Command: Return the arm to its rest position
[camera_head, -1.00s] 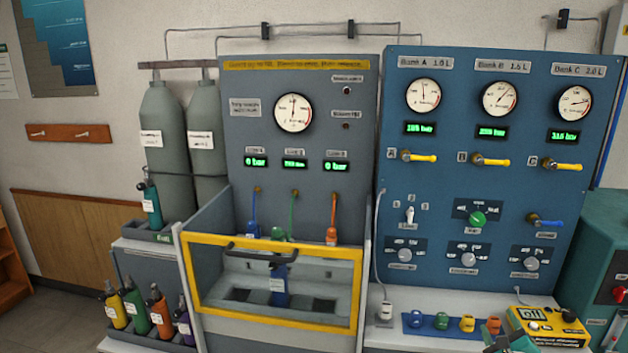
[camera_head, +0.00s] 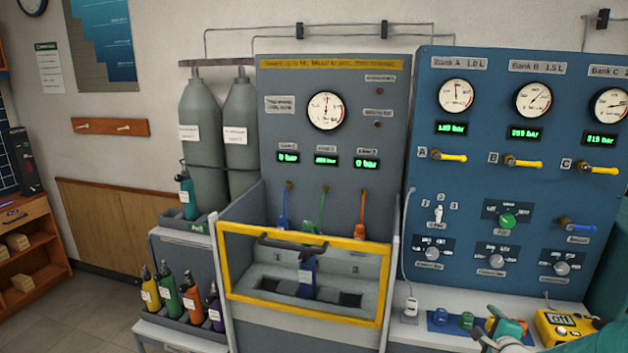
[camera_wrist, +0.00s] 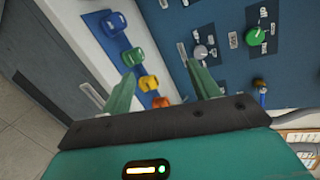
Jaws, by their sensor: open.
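My gripper (camera_head: 487,340) shows at the bottom right of the head view, in front of the bench ledge below the blue panel (camera_head: 480,200). In the wrist view its two green fingers (camera_wrist: 163,90) stand apart with nothing between them. Beyond them are the blue panel's knobs and a row of coloured caps (camera_wrist: 133,57) on a blue strip. The rest of my arm is mostly out of frame, and part of it covers the ledge near the yellow device (camera_head: 562,326).
The grey test cabinet (camera_head: 325,95) has a yellow-framed guard (camera_head: 300,312) with a blue cylinder (camera_head: 308,275) behind it. Several small coloured bottles (camera_head: 168,290) stand in a rack at lower left. Two large grey cylinders (camera_head: 203,120) stand behind. Bare floor (camera_head: 90,315) shows at left.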

